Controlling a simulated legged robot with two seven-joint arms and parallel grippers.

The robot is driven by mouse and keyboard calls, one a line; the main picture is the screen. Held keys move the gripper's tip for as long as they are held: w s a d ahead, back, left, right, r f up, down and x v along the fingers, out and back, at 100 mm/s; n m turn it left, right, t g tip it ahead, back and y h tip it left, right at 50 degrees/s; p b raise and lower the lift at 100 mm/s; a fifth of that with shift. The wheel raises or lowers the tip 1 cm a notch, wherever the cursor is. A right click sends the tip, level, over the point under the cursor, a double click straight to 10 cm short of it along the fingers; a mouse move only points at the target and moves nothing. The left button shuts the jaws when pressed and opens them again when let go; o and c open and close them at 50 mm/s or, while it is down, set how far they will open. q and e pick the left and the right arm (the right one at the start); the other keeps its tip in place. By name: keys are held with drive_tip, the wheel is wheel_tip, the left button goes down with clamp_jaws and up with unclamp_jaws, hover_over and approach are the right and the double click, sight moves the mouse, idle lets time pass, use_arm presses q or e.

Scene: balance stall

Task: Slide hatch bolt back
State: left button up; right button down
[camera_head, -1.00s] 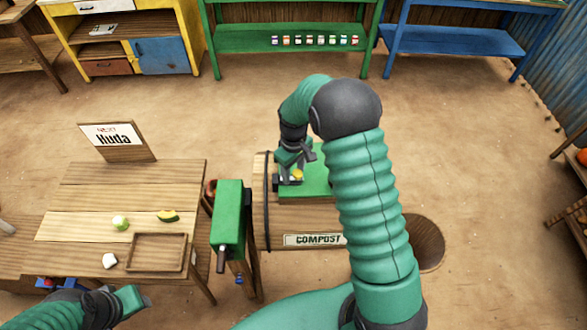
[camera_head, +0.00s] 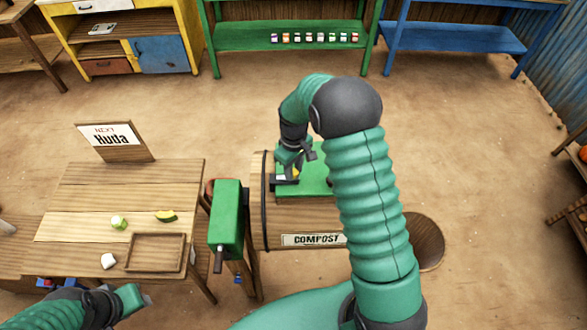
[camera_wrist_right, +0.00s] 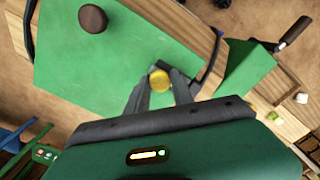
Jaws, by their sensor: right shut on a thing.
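The green hatch (camera_head: 318,178) lies on top of the wooden compost barrel (camera_head: 300,212). Its dark bolt fitting (camera_head: 284,181) sits at the hatch's left edge and carries a yellow knob (camera_head: 295,172). My right gripper (camera_head: 297,168) reaches down from above and is shut on the yellow knob. In the right wrist view the knob (camera_wrist_right: 160,82) shows between the two grey fingertips (camera_wrist_right: 160,90), with a dark piece of the bolt beside it. My arm hides the hatch's right part in the head view. My left gripper (camera_head: 138,297) is at the lower left, away from the barrel; its opening is unclear.
A round brown handle (camera_wrist_right: 92,18) stands on the hatch. A green box (camera_head: 227,215) on a wooden stand is close to the barrel's left. Further left is a wooden table (camera_head: 80,225) with a tray (camera_head: 155,236) and food pieces. The floor behind the barrel is clear.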

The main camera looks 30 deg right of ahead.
use_arm(q)
drive_tip(key=shift+s+d+r, duration=0.1)
drive_tip(key=shift+d, duration=0.2)
use_arm(e)
drive_tip(key=shift+d, duration=0.3)
use_arm(q)
drive_tip(key=shift+a, duration=0.2)
use_arm(e)
drive_tip(key=shift+a, duration=0.2)
drive_tip(key=shift+s+d, duration=0.3)
drive_tip(key=shift+d, duration=0.2)
drive_tip(key=c, duration=1.4)
unclamp_jaws()
drive_tip(key=shift+o, duration=1.5)
use_arm(q)
drive_tip(key=shift+d, duration=0.1)
use_arm(e)
drive_tip(key=shift+d, duration=0.1)
